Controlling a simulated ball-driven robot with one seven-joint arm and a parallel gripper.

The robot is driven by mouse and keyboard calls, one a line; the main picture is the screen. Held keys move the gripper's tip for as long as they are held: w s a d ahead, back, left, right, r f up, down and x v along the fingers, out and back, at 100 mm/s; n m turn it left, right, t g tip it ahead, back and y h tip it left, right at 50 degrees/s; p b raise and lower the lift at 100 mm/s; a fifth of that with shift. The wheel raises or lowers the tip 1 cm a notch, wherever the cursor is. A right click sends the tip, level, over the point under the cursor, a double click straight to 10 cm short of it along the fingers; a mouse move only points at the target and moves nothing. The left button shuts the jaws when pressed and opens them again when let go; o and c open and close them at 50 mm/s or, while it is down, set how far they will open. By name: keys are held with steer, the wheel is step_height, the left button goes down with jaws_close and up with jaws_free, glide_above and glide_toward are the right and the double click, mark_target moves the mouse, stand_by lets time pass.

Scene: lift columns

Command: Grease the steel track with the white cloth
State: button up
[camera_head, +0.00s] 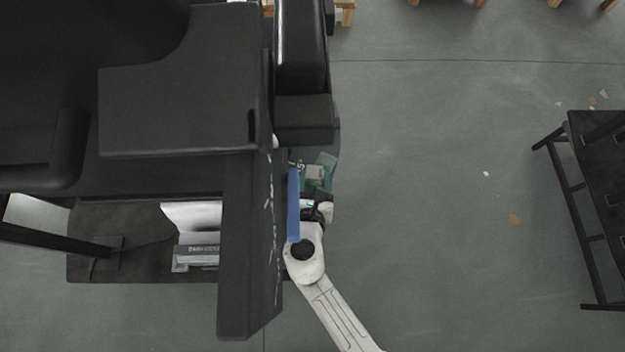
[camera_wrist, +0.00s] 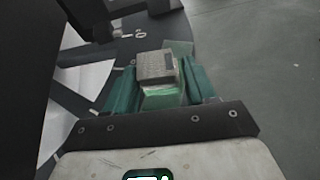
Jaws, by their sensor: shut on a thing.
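My gripper (camera_head: 318,172) is beside the tall dark lift column (camera_head: 248,240), on its right side in the head view. In the wrist view my gripper (camera_wrist: 158,80) has its two teal fingers closed on a small, pale grey, textured folded piece (camera_wrist: 157,66), which I take for the white cloth. It shows as a small grey patch (camera_head: 315,172) in the head view. A greenish part lies between the fingers below it. I cannot clearly make out the steel track; the column's right edge carries pale marks. Whether the cloth touches the column cannot be told.
A black arm-like part (camera_head: 303,118) of the column structure overhangs just above my gripper. A white sheet-like thing and a grey lettered box (camera_head: 196,257) sit on the dark base at lower left. A black table (camera_head: 598,165) stands at far right.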

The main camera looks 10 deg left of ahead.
mark_target(325, 167)
steer(key=shift+m, duration=0.5)
steer(key=w, duration=0.1)
steer(key=w+d+r, duration=0.1)
steer(key=w, duration=0.1)
steer(key=shift+w+d+r, duration=0.25)
steer(key=shift+r, duration=0.05)
steer(key=shift+c, duration=0.2)
steer(key=shift+w+d+f, duration=0.1)
steer(key=shift+w+f, duration=0.15)
steer(key=shift+w, duration=0.1)
steer(key=shift+w+f, duration=0.2)
steer(key=shift+w, duration=0.5)
